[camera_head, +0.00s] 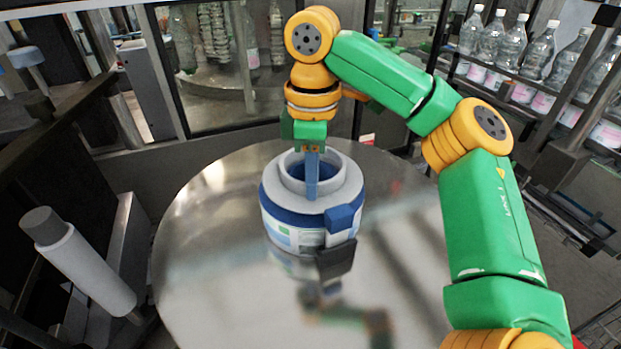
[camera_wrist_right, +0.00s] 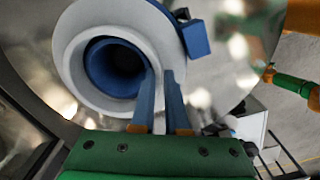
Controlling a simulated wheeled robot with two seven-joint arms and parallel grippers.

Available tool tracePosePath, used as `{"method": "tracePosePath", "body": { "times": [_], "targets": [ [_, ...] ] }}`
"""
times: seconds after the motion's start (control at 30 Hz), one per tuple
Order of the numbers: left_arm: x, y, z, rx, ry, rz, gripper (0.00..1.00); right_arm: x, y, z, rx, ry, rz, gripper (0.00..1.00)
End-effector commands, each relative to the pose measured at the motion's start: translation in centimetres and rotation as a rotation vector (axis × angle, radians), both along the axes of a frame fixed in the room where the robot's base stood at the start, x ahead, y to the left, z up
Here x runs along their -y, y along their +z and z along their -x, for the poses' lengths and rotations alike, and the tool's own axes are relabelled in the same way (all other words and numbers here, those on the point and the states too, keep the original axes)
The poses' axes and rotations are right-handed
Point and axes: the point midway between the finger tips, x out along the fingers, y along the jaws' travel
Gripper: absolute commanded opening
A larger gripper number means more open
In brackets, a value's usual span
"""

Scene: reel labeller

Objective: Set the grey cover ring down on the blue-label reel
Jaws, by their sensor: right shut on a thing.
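The grey cover ring (camera_head: 336,186) is at the top of the blue-label reel (camera_head: 283,232). It looks level and centred, with no clear gap between them. My right gripper (camera_head: 312,188) comes down from above and is shut on the ring's raised inner collar. In the right wrist view the gripper (camera_wrist_right: 160,78) has one finger inside the bore and one outside the collar of the ring (camera_wrist_right: 75,62). The blue inside of the reel (camera_wrist_right: 112,68) shows through the opening. My left gripper is not in view.
The reel stands on a round shiny metal table (camera_head: 215,290), otherwise mostly bare. A white cylinder (camera_head: 80,262) stands left; bottles (camera_head: 505,45) line a shelf at back right.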

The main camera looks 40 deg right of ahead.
Motion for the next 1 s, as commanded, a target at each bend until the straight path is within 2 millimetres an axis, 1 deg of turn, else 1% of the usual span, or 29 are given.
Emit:
{"method": "tracePosePath", "body": {
  "times": [0.1,0.13,0.23,0.5,0.6,0.67,0.87,1.0],
  "targets": [
    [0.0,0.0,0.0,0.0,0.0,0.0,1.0,0.0,0.0,0.0,0.0,0.0,0.0,0.0],
    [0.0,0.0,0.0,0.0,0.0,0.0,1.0,0.0,0.0,0.0,0.0,0.0,0.0,0.2],
    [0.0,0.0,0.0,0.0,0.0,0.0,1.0,0.0,0.0,0.0,0.001,0.0,0.001,0.47],
    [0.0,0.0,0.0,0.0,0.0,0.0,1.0,0.0,0.0,0.0,0.0,0.0,0.0,0.47],
    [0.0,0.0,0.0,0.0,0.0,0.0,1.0,0.0,0.5,0.0,0.001,0.0,0.002,0.47],
    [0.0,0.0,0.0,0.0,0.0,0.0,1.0,0.0,1.2,-0.1,0.002,0.001,0.003,0.47],
    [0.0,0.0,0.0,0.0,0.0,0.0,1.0,0.0,5.2,-0.1,0.007,-0.004,0.004,0.47],
    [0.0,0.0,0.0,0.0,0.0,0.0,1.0,0.0,6.7,0.0,0.001,-0.001,0.002,0.47]
  ]
}}
